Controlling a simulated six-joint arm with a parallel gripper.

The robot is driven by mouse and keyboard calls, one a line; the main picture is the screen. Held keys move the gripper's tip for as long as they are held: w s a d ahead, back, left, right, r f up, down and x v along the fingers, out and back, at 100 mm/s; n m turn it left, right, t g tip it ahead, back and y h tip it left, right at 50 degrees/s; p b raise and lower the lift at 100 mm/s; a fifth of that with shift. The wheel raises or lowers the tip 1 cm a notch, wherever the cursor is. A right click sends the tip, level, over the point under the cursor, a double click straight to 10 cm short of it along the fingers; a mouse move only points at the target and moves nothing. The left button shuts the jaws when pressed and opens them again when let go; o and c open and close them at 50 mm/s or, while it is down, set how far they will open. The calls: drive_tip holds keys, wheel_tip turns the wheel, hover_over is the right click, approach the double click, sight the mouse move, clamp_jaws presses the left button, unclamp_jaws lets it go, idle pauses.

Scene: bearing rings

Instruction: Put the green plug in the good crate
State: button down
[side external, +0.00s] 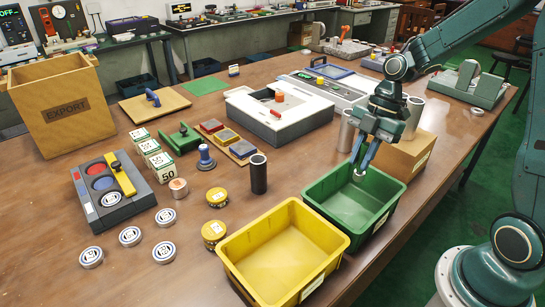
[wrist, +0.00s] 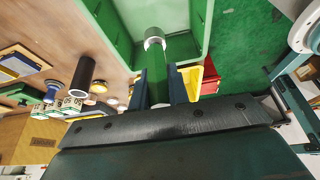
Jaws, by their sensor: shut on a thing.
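My gripper (side external: 362,163) points down over the green crate (side external: 318,190), its fingertips above the opening. In the wrist view, the two dark blue fingers of my gripper (wrist: 162,85) are shut on the green plug (wrist: 162,78), a green cylinder. A pale grey, ring-shaped end (wrist: 154,40) shows beyond the fingertips and appears pale in the side view too. The green crate also shows in the wrist view (wrist: 203,25); I cannot tell whether the plug touches its floor. The crate labels are too small to read.
A yellow crate (side external: 232,268) stands beside the green one, and a cardboard box (side external: 415,150) stands behind it. A black cylinder (side external: 258,174) stands upright to the left. Metal cylinders (side external: 347,130), a white machine (side external: 290,125) and several rings (side external: 130,236) occupy the table.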

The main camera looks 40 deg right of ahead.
sight(356, 180)
wheel_tip(356, 180, down, 8)
drive_tip(key=shift+f, duration=0.1)
idle(0.4)
drive_tip(key=shift+f, duration=1.9)
drive_tip(key=shift+f, duration=0.1)
drive_tip(key=c, duration=1.3)
unclamp_jaws()
drive_tip(key=shift+c, duration=0.2)
drive_tip(key=v, duration=1.2)
